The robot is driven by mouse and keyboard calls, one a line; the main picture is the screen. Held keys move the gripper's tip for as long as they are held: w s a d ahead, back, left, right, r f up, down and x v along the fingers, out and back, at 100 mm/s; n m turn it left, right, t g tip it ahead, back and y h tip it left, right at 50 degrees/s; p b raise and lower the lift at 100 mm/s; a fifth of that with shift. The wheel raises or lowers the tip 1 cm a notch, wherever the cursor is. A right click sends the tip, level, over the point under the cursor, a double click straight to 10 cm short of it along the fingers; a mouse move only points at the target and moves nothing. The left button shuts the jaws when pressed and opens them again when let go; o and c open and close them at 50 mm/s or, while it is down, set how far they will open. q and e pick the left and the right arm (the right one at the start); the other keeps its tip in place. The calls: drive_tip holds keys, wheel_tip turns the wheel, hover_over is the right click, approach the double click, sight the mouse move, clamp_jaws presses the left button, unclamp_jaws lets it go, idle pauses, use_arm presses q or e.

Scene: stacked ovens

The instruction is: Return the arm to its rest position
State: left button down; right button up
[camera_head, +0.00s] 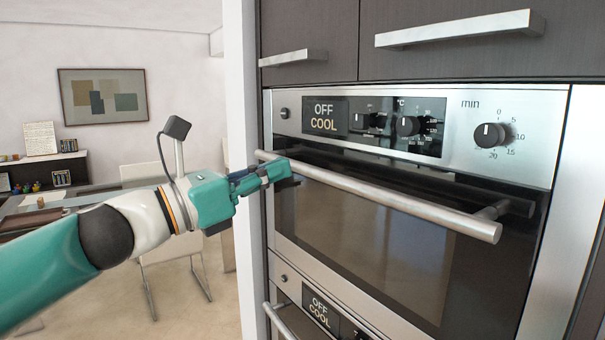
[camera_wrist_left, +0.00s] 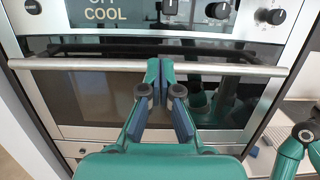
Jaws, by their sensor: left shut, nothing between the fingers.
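My left arm (camera_head: 130,225) reaches in from the left in the head view. Its left gripper (camera_head: 285,172) is at the left end of the upper oven's handle bar (camera_head: 400,198). In the left wrist view the left gripper's fingers (camera_wrist_left: 160,75) are together, with nothing between them, and their tips overlap the handle bar (camera_wrist_left: 90,64) in the picture. I cannot tell whether they touch it. The upper oven (camera_head: 380,245) has its door closed, and its display reads OFF COOL. My right gripper is not seen clearly in either view.
A lower oven (camera_head: 320,305) sits below, with its own handle at the bottom edge. Cabinet drawers with handles (camera_head: 460,28) are above. A white wall edge (camera_head: 240,90) stands left of the ovens. A chair (camera_head: 175,255) and a table (camera_head: 60,205) are further back left.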

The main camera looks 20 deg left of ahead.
use_arm(q)
drive_tip(key=w+d+f+g, duration=0.1)
drive_tip(key=w+f, duration=0.2)
drive_tip(key=f, duration=0.4)
drive_tip(key=w+d+f+n+g+y, duration=0.1)
drive_tip(key=w+f+g, duration=0.1)
drive_tip(key=f, duration=0.5)
drive_tip(key=w+d+f+g, duration=0.1)
drive_tip(key=w+f, duration=0.2)
drive_tip(key=f, duration=0.3)
drive_tip(key=s+d+f+m+g+y, duration=0.1)
drive_tip(key=d+f+g, duration=0.15)
drive_tip(key=f, duration=0.95)
drive_tip(key=s+d+f+m+g+y, duration=0.1)
drive_tip(key=f+g, duration=0.2)
drive_tip(key=f, duration=0.9)
drive_tip(key=s+d+f+m+g+y, duration=0.1)
drive_tip(key=s+f+m+g+y, duration=0.1)
drive_tip(key=s+f+m, duration=1.1)
drive_tip(key=s+d+f+m+g+y, duration=0.2)
drive_tip(key=s+f+m+g, duration=0.2)
drive_tip(key=s+f+m, duration=0.9)
wheel_tip(320, 180, down, 4)
drive_tip(key=shift+s+f+g, duration=0.1)
drive_tip(key=shift+s+g, duration=0.1)
drive_tip(key=shift+g, duration=0.15)
